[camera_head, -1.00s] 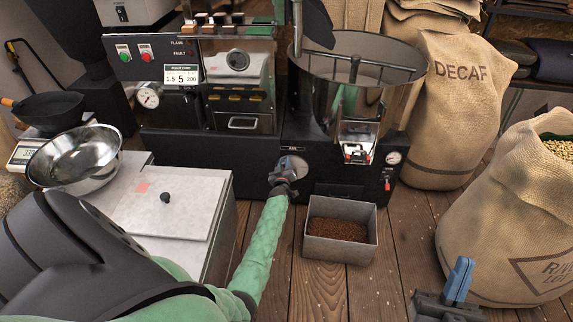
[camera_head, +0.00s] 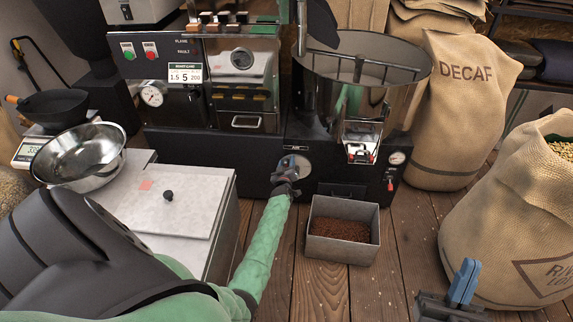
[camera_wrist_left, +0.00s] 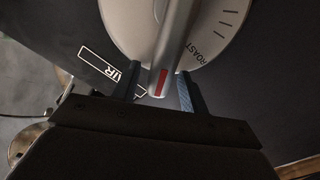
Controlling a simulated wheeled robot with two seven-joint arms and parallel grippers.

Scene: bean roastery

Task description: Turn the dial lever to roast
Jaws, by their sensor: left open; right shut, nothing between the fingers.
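The dial (camera_wrist_left: 133,28) is a light disc with tick marks and the word ROAST at its right side, on the black front of the roaster. It also shows in the head view (camera_head: 303,164). Its lever (camera_wrist_left: 172,45) is a grey bar with a red mark near its end. My left gripper (camera_wrist_left: 158,85) is open, with one finger on each side of the lever's end. I cannot tell whether either finger touches it. In the head view my left gripper (camera_head: 287,178) covers part of the dial. My right gripper (camera_head: 460,290) is shut and empty at the lower right.
A metal bin (camera_head: 318,249) of dark beans stands on the wooden floor right of the dial. A white-topped cabinet (camera_head: 187,222) with a black knob is to the left. Burlap sacks (camera_head: 455,150) stand at the right. Bare floor lies in front of the bin.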

